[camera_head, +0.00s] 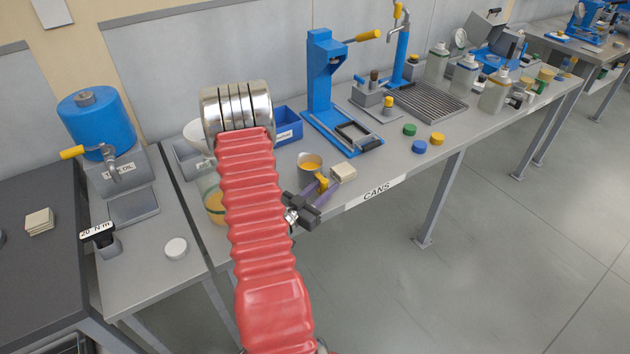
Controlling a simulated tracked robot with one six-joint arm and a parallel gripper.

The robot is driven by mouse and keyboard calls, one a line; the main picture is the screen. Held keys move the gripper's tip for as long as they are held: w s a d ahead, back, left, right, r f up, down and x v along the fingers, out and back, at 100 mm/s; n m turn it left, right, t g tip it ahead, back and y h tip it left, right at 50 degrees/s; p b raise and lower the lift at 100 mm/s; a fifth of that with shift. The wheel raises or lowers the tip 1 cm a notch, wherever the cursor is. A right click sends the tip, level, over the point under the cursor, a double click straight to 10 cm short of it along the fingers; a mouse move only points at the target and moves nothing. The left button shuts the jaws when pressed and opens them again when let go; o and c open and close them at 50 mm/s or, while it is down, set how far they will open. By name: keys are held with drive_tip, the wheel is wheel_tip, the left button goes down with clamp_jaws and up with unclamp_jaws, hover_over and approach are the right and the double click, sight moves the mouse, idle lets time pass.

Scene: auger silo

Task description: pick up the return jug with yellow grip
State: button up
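A small metal jug (310,162) with amber contents stands on the bench near its front edge, just right of my red-sleeved arm. Its yellow grip (321,182) points toward the front edge. My gripper (321,190) is dark with purple fingers and reaches in from the front. Its two fingertips are apart, at the yellow grip, one on each side of it. I cannot tell whether they touch the grip. The jug appears upright on the bench top. My arm does not cover it.
A stack of beige pads (343,172) lies close right of the jug. A blue press (325,85) and blue bin (287,126) stand behind. A jar (214,205) is partly hidden by my arm. Green, blue and yellow caps (437,138) lie to the right.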

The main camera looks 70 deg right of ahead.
drive_tip(key=shift+c, duration=0.3)
clamp_jaws()
idle(0.5)
